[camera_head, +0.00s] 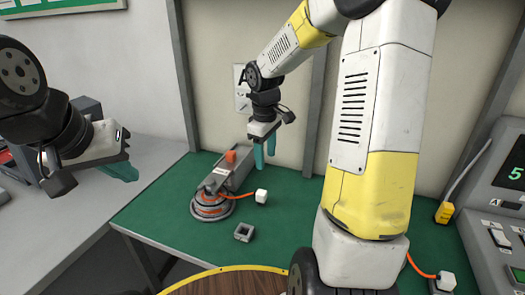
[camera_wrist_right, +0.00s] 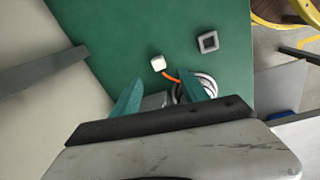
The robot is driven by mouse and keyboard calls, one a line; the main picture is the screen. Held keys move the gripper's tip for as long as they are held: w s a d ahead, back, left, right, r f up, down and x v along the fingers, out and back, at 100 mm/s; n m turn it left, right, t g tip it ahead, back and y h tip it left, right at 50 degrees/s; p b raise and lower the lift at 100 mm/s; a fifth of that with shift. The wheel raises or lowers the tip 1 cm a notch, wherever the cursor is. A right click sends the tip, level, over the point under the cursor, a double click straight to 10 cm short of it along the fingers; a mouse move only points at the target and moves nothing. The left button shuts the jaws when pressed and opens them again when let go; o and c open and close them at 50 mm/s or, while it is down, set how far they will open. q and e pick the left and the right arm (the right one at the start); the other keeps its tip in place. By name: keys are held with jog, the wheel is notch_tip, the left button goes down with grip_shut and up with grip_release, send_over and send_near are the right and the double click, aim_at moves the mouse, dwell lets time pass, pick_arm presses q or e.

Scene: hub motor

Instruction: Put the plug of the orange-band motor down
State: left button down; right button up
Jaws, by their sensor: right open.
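The orange-band motor (camera_head: 210,207) sits on the green bench top at the front end of a grey fixture.
The grey fixture with an orange knob (camera_head: 231,157) stands behind the motor. A grey square ring (camera_head: 244,232) lies in front of the plug. A second white plug (camera_head: 446,281) lies at right, near a panel (camera_head: 505,185) with a display. A round wooden top (camera_head: 225,284) is in front.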

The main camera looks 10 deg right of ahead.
jog(key=s+a+r+m+t+y, duration=0.1)
jog(key=s+r+m, duration=0.3)
jog(key=s, duration=0.6)
jog(key=s+a+r+m+t+y, duration=0.1)
jog(key=s+r+m+t, duration=0.3)
jog(key=s+r, duration=0.5)
jog(key=shift+s+a+r+m+y, duration=0.3)
jog(key=shift+s+m, duration=0.1)
jog(key=shift+s, duration=0.25)
